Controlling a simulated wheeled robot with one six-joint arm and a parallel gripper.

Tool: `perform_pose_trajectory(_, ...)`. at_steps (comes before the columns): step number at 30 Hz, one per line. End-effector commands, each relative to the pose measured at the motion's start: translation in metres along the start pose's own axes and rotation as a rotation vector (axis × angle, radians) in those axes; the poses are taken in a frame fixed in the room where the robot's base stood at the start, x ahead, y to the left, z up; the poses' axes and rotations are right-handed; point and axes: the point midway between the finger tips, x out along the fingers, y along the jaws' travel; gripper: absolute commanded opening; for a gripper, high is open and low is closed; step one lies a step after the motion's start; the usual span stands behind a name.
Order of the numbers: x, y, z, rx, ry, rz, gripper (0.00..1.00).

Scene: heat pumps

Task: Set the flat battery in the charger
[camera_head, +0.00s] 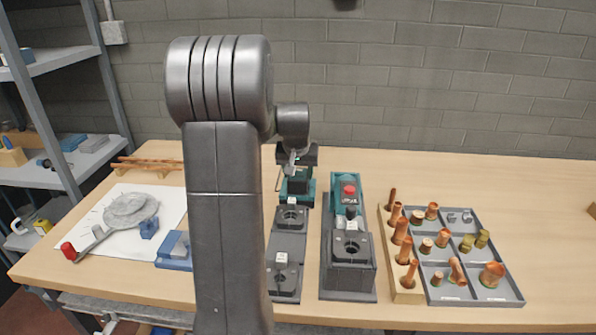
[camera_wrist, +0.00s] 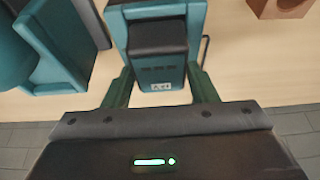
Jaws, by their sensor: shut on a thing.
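A long grey charger base (camera_head: 285,243) lies in front, with a dark bay (camera_head: 291,217) toward the back and another dark unit (camera_head: 283,283) toward the front. My arm hides part of the bench left of it.
Further right are a wooden rack (camera_head: 405,294) and a grey tray (camera_head: 512,298) of copper fittings. The far right of the bench is mostly clear.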

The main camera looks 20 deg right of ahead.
Motion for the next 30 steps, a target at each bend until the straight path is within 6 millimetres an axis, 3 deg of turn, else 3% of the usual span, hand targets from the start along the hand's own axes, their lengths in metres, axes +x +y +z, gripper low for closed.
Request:
perform_pose_trajectory(24, 0.012, 0.000, 0.005, 0.000, 0.000, 0.000, 0.18)
perform_pose_trajectory(25, 0.012, 0.000, 0.005, 0.000, 0.000, 0.000, 0.54)
perform_pose_trajectory(28, 0.012, 0.000, 0.005, 0.000, 0.000, 0.000, 0.74)
perform_pose_trajectory(30, 0.012, 0.000, 0.005, 0.000, 0.000, 0.000, 0.78)
